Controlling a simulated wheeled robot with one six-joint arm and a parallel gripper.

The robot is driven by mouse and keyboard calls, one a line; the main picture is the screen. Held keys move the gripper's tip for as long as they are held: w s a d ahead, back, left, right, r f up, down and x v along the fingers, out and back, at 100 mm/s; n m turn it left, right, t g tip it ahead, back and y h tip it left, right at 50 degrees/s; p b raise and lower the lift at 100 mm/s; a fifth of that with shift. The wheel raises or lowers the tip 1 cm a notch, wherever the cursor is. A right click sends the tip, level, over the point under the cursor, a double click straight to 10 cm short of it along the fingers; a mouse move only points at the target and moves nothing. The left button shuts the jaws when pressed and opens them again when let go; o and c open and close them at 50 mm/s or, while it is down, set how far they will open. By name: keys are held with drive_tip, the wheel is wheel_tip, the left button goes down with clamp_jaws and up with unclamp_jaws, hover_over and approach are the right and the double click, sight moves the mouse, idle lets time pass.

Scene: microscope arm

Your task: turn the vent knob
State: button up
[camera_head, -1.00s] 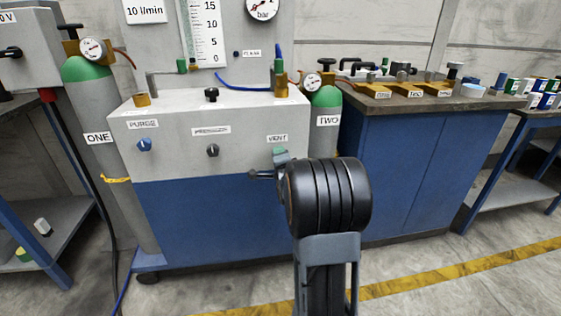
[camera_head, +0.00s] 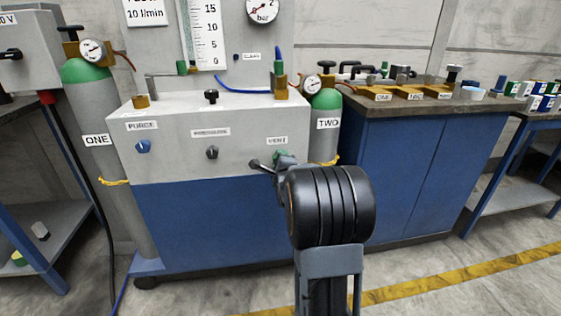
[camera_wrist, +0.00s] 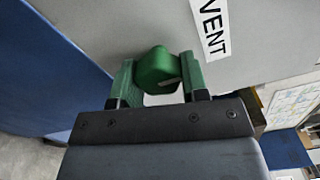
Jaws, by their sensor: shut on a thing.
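The green vent knob (camera_wrist: 157,70) sits on the grey panel face beside the VENT label (camera_wrist: 211,27), and the label also shows in the head view (camera_head: 277,141). My gripper (camera_wrist: 158,88) has its two green-tipped fingers on either side of the knob and is shut on it. In the head view my arm hides most of the knob, with only a bit of green showing below the label.
Left of it on the panel are a blue PURGE knob (camera_head: 143,146) and a black knob (camera_head: 212,153). Gas cylinder TWO (camera_head: 326,125) stands close to the panel's right end. A blue cabinet (camera_head: 420,170) stands to the right.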

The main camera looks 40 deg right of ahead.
drive_tip(key=o, duration=0.9)
drive_tip(key=shift+o, duration=0.2)
drive_tip(key=p+v, duration=0.2)
drive_tip(key=v, duration=1.1)
drive_tip(key=shift+s+a, duration=0.2)
drive_tip(key=shift+s, duration=0.15)
